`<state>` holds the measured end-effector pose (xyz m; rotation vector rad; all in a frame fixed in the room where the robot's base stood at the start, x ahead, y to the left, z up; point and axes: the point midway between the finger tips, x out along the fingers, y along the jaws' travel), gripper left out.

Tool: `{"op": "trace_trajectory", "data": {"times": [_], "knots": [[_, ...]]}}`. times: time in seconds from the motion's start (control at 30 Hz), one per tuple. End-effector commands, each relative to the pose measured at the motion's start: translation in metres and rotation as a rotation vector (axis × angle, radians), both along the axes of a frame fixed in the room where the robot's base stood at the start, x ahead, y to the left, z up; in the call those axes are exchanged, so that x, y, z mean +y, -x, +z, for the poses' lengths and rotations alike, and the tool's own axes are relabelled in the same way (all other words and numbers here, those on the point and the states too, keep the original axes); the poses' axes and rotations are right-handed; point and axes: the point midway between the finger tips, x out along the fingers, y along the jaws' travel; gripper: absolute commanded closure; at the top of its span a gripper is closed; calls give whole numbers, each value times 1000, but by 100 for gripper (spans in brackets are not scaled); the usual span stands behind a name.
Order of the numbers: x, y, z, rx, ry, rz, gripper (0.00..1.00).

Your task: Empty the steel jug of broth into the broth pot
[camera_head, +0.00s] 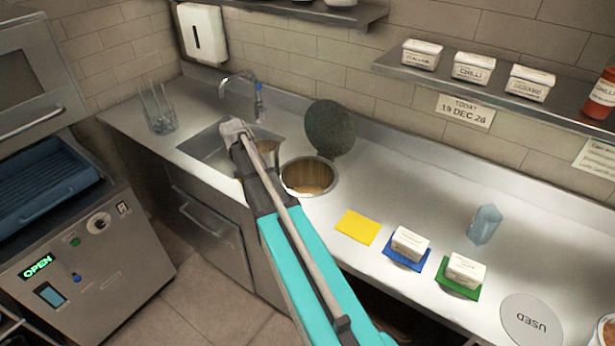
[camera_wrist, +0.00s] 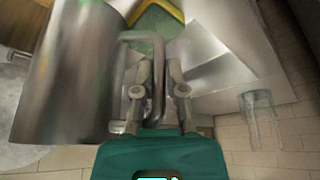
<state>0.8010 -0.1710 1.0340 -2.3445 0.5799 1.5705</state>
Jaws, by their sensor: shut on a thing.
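The steel jug (camera_wrist: 72,75) fills the left of the wrist view. Its bar handle (camera_wrist: 157,80) lies between the fingers of my gripper (camera_wrist: 160,72), which is shut on it. In the head view the jug (camera_head: 268,152) is mostly hidden behind my arm, between the sink and the broth pot. My gripper (camera_head: 238,132) is above the sink's right side there. The broth pot (camera_head: 311,171) is a round steel well sunk in the counter, right of the jug, with brownish broth inside. The jug's contents and exact tilt are hidden.
A dark round lid (camera_head: 330,128) leans near the wall behind the pot. The sink (camera_head: 205,145) with its tap (camera_head: 258,98) is left. A glass (camera_head: 158,112) stands farther left. Yellow (camera_head: 357,227), blue (camera_head: 407,254) and green (camera_head: 458,278) mats lie right, two bearing white tubs.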

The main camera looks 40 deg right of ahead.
Motion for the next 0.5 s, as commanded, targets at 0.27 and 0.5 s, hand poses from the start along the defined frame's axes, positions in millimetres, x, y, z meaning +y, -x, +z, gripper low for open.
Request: {"op": "trace_trajectory", "data": {"times": [0.27, 0.5], "knots": [[-6, 2, 6, -18, -57, -2, 100], [-14, 4, 13, -53, -168, -2, 100]]}}
